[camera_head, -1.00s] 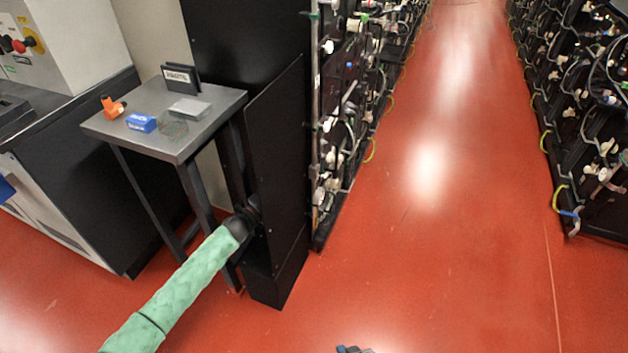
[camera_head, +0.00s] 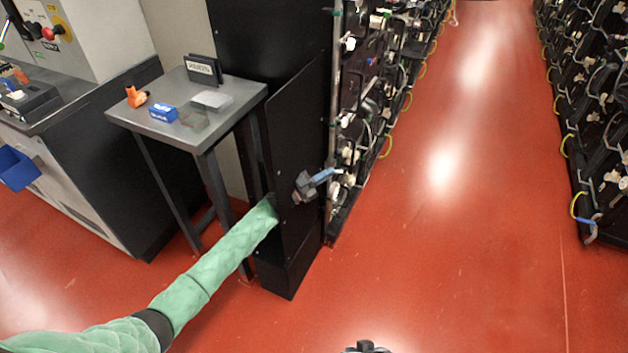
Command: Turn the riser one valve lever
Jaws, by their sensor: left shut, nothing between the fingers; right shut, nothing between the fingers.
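My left gripper (camera_head: 322,178) is at the right side of the black panel (camera_head: 290,125), its fingers pointing right toward the white fittings at the near end of the left battery rack (camera_head: 375,95). It is shut with nothing held; I cannot tell whether it touches anything there. A thin grey upright pipe (camera_head: 336,75) runs along the rack end above the gripper. I cannot make out the riser one valve lever among the small fittings. My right gripper (camera_head: 366,347) just shows at the bottom edge over the floor, shut and empty, mostly cut off.
A grey side table (camera_head: 236,92) left of the panel holds an orange item (camera_head: 136,96), a blue box (camera_head: 163,112) and a black sign (camera_head: 203,70). A red-floored aisle (camera_head: 465,200) lies clear between the left rack and the right rack (camera_head: 600,120).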

